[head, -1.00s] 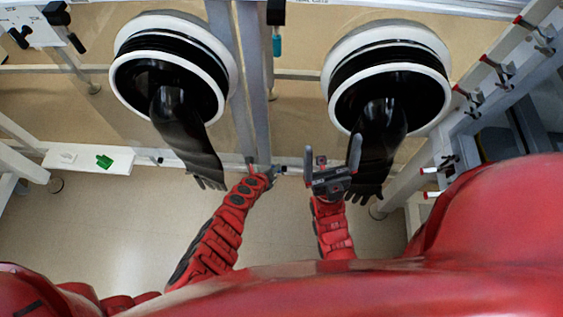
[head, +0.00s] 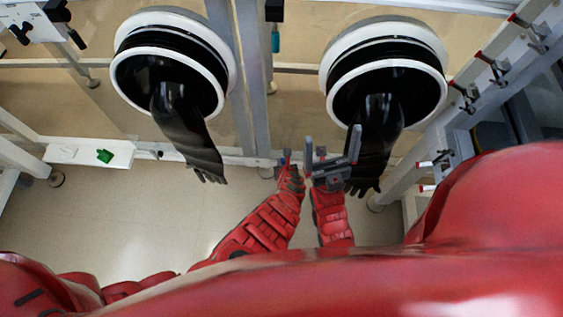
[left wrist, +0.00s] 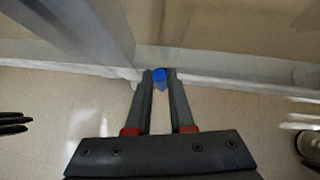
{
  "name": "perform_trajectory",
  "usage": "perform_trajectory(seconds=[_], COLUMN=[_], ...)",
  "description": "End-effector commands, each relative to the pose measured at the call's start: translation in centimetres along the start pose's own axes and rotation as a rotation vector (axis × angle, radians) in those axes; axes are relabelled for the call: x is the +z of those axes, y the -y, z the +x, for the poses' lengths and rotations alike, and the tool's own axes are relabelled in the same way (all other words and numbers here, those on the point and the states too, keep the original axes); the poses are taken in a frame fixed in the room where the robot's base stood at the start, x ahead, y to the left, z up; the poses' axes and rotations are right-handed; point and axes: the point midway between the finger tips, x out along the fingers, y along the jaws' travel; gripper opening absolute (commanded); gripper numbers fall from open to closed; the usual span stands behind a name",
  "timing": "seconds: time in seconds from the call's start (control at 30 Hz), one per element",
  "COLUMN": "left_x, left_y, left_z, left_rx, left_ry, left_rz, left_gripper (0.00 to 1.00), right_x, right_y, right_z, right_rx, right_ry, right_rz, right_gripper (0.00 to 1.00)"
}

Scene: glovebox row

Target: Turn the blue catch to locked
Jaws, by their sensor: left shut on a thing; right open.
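The blue catch (left wrist: 160,74) shows in the left wrist view as a small blue piece at the fingertips, in front of the pale rail. My left gripper (left wrist: 160,80) is shut on it, one dark finger on each side. In the head view my left gripper (head: 286,158) is at the front rail below the grey post, beside my right gripper. The catch is too small there to make out its position. My right gripper (head: 332,150) is open and empty, its two fingers pointing up in the picture.
Two black gloves hang from white-rimmed ports, the left glove (head: 187,130) and the right glove (head: 374,140), the latter close behind my right gripper. A white ledge with a green piece (head: 104,156) is at left. Red-tipped clamps (head: 485,60) line the right frame. Floor (head: 130,210) is clear.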

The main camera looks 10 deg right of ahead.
Motion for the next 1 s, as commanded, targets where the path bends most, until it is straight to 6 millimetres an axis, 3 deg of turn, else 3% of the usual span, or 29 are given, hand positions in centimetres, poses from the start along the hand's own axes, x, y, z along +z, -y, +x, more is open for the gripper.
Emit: perform_trajectory(seconds=[0.4,0.43,0.5,0.83,1.0], left_x=[0.0,0.0,0.0,0.0,0.3], left_y=[0.1,0.1,0.1,0.1,0.1], left_z=[0.0,0.0,0.0,-0.2,-2.1], left_rx=[0.003,0.003,0.003,0.003,0.003], left_ry=[0.001,0.001,0.001,0.001,-0.001], left_rz=[0.008,0.008,0.008,0.007,0.010], left_gripper=[0.00,0.23,0.33,0.33,0.33], right_x=[0.0,0.0,0.0,0.0,-0.4], right_y=[0.0,0.0,0.0,0.0,-0.1], right_z=[-0.1,-0.1,-0.1,0.2,2.5], right_rx=[0.000,0.000,0.000,0.000,0.000], right_ry=[0.000,0.000,0.000,0.000,0.000], right_rz=[0.000,0.000,0.000,0.000,0.000], right_gripper=[1.00,1.00,1.00,1.00,1.00])
